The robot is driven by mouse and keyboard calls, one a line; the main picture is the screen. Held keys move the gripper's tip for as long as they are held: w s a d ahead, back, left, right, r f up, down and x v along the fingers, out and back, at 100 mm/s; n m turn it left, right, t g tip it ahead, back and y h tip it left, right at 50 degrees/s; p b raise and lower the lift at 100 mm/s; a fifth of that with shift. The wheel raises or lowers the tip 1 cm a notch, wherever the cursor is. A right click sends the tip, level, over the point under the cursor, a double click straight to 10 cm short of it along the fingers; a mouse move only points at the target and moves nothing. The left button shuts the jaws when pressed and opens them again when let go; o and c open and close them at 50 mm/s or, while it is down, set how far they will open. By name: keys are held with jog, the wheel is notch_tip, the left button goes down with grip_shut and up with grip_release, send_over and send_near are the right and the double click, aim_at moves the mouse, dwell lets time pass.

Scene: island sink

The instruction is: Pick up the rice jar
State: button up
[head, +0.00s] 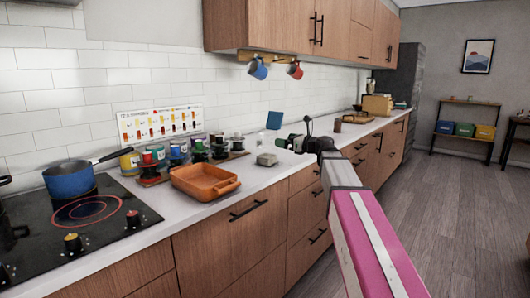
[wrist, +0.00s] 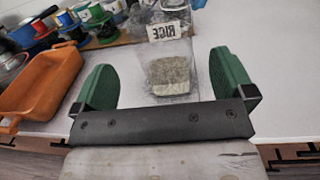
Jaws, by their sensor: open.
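The rice jar (wrist: 172,72) is clear, with a white RICE label near its top edge in the wrist view and pale grain inside. It stands on the white counter between the two green fingers of my gripper (wrist: 165,78), which are spread apart with gaps on both sides. In the head view the rice jar (head: 267,159) is a small clear and grey shape on the counter, right of the orange dish. My gripper (head: 291,143) shows at the end of my arm, close to the jar on its right. The head view is too small to show contact.
An orange dish (head: 204,181) sits left of the jar, with several small colourful jars (head: 178,151) behind it. A blue pan (head: 70,179) is on the black cooktop (head: 98,238). Mugs (head: 258,69) hang under the wall cabinet.

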aim_at(274, 136)
jog(key=shift+x, duration=4.85)
jog(key=shift+d+r, duration=0.1)
jog(key=shift+r, duration=0.15)
jog(key=c, duration=1.6)
jog(key=shift+o, duration=0.2)
